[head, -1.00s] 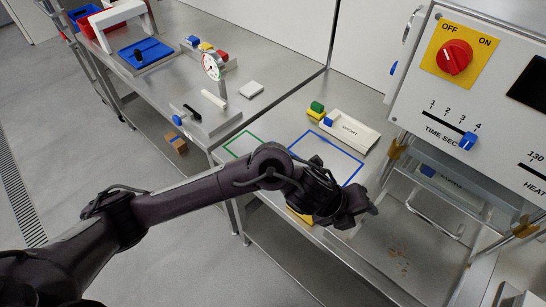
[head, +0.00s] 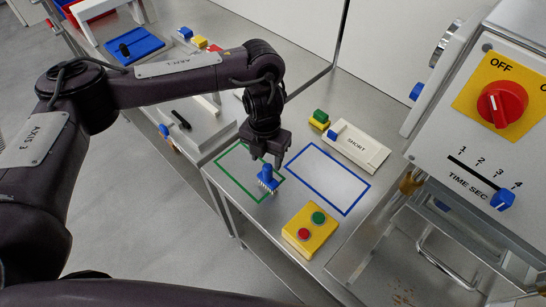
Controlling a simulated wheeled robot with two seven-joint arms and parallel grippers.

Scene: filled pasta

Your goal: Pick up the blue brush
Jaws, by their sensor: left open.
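The blue brush (head: 267,177) stands upright on the steel table, bristles down, within the right part of the green outlined rectangle (head: 226,156). My left gripper (head: 268,160) points down right over the brush, with its fingers at either side of the upper part of the handle. The gripper is open; whether a finger touches the handle cannot be told. My right gripper is not in view.
A blue outlined rectangle (head: 347,212) lies to the right, empty. A yellow box with green and red buttons (head: 310,231) sits at the front edge. A white SHORT block (head: 358,147) and a green-yellow block (head: 319,119) lie behind. A control panel (head: 490,130) stands at right.

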